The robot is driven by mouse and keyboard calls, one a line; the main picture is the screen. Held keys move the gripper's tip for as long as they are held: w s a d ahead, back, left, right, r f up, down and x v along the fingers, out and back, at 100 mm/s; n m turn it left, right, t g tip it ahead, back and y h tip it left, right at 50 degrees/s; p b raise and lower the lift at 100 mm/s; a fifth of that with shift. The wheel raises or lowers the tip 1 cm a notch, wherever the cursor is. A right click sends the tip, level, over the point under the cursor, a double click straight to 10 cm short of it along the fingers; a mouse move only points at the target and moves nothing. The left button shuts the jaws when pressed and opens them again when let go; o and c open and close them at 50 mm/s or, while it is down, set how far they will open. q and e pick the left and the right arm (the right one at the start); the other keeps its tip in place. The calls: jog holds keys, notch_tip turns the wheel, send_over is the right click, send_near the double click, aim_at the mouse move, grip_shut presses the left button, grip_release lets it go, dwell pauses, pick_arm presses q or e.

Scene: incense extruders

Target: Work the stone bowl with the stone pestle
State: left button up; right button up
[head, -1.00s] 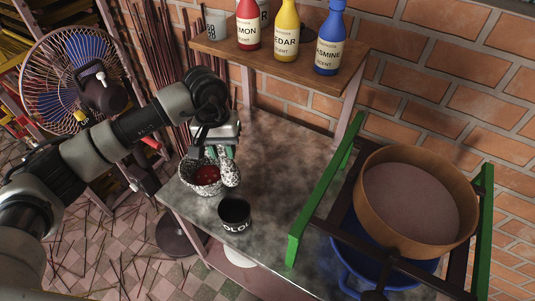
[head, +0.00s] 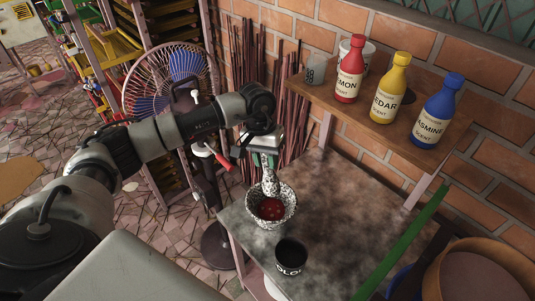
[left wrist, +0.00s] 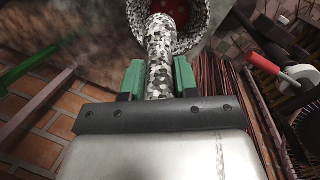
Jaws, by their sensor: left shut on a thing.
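The stone bowl (head: 262,221), speckled black and white, stands upright near the table's left edge with dark red material (head: 271,208) inside. My left gripper (head: 264,152) is behind and above the bowl, shut on the speckled stone pestle (head: 270,182). The pestle points down, its lower end over the bowl's mouth at the far side; I cannot tell whether it touches the inside. In the left wrist view the pestle (left wrist: 160,55) sits between the green fingers (left wrist: 159,80) and reaches the bowl (left wrist: 215,14). My right gripper is not in view.
A black cup (head: 291,256) stands in front of the bowl on the grey table (head: 340,215). Red, yellow and blue bottles (head: 389,88) stand on a raised wooden shelf (head: 400,130). A fan (head: 170,75) is behind my arm. A round sieve (head: 480,275) is at lower right.

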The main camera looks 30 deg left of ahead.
aim_at(267, 167)
pick_arm(q)
jog(key=x, duration=0.3)
jog(key=shift+w+a+f+b, duration=0.1)
jog(key=shift+a+f+b, duration=0.1)
jog(key=shift+a+b, duration=0.15)
jog(key=shift+a+b+x, duration=0.2)
jog(key=shift+b+x, duration=0.85)
jog(key=shift+b, duration=0.2)
jog(key=b+x, duration=0.3)
jog(key=shift+w+a+f+b, duration=0.15)
jog(key=shift+w+a+b, duration=0.1)
jog(key=shift+b, duration=0.1)
jog(key=shift+f+b, duration=0.35)
jog(key=shift+b, duration=0.05)
jog(key=shift+f+b, duration=0.7)
jog(key=shift+b, duration=0.2)
jog(key=shift+s+d, duration=0.1)
jog(key=shift+d, duration=0.1)
